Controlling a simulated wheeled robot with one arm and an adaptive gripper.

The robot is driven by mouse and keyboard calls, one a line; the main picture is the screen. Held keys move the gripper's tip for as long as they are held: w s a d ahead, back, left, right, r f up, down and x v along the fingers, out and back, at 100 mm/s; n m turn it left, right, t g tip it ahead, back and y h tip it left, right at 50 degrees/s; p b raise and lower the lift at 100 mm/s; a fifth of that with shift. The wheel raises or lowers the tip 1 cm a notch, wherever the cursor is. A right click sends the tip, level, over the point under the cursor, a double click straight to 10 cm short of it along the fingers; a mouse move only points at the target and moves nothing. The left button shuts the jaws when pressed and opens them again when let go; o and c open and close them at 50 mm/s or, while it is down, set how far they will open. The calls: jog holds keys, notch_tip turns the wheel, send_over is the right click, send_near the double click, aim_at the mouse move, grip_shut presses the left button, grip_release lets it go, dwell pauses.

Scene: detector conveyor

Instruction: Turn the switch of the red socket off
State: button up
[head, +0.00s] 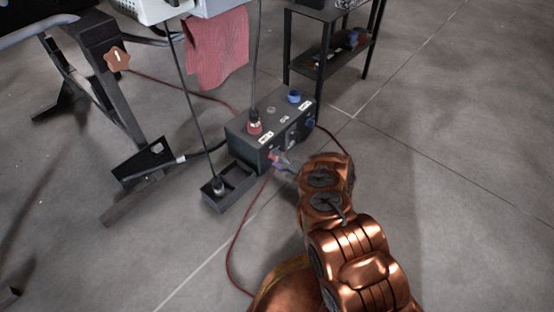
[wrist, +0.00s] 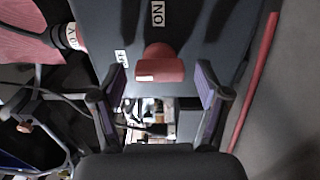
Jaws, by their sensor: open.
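A dark power box (head: 245,138) stands on the floor in the head view. A red socket (head: 254,128) with a cable plugged in is on its top, and this red and white plug also shows at the upper left of the wrist view (wrist: 70,36). My gripper (wrist: 161,78) is open, with one finger on each side of the knob and visible gaps. In the head view my gripper (head: 281,164) is at the box's front, small and partly hidden by my arm.
A blue socket (head: 294,96) is on the box top. A black tray (head: 228,190) with a plug stands left of the box. A black shelf (head: 322,72) is behind, and a metal frame (head: 110,80) is at left. A red cable (head: 235,250) crosses the floor. Floor at right is clear.

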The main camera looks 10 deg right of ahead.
jog(key=v, duration=1.2)
dwell(0.3)
